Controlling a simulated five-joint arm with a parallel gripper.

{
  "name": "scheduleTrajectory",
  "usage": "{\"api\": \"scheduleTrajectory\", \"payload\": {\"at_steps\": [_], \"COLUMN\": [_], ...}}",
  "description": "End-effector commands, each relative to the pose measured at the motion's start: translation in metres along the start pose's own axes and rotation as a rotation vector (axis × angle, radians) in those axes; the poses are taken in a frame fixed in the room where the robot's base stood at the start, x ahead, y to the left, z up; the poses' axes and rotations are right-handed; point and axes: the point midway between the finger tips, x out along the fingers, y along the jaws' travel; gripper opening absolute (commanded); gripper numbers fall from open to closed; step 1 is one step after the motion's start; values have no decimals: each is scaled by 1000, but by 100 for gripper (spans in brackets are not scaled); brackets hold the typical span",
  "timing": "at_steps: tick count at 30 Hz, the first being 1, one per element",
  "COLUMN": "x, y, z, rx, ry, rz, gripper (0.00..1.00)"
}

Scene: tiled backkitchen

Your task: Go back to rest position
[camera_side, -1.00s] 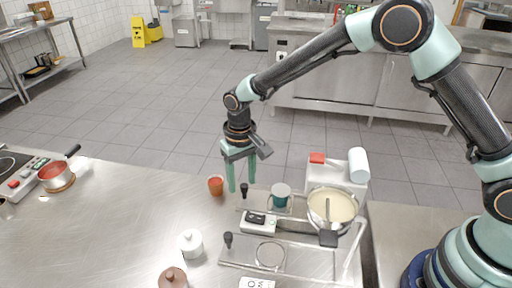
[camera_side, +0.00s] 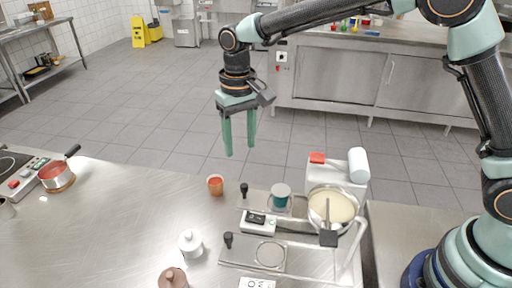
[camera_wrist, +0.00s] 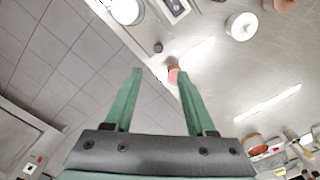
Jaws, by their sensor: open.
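My gripper (camera_side: 240,150) is open and empty, with its green fingers pointing down. In the side view it hangs in the air above and beyond the far edge of the steel table (camera_side: 110,220). In the wrist view its two fingers (camera_wrist: 158,85) are spread apart with nothing held between them. A small orange cup (camera_side: 215,186) stands upright on the table below the gripper, apart from it. In the wrist view the cup (camera_wrist: 173,75) shows close to the right fingertip in the picture.
A mixing bowl of cream-coloured stuff (camera_side: 333,204) stands on the right. A teal-and-white jar (camera_side: 281,196), a white lidded pot (camera_side: 190,244) and a brown pot (camera_side: 173,279) stand nearby. A red saucepan (camera_side: 56,176) is at left. The table's left middle is clear.

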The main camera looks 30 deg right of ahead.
Motion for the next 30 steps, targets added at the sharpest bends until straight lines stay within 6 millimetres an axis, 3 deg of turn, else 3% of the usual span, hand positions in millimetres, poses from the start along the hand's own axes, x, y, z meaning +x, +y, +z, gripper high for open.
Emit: {"api": "scheduleTrajectory", "payload": {"at_steps": [5,11,15,21,30], "x": [-5,-40,-67,-93,-104], "y": [4,36,68,110,161], "z": [0,12,31,66,124], "rx": [1,6,6,5,6], "ry": [10,74,141,238,386], "rz": [-4,-26,-40,-47,-31], "gripper": [56,56,56,56,56]}}
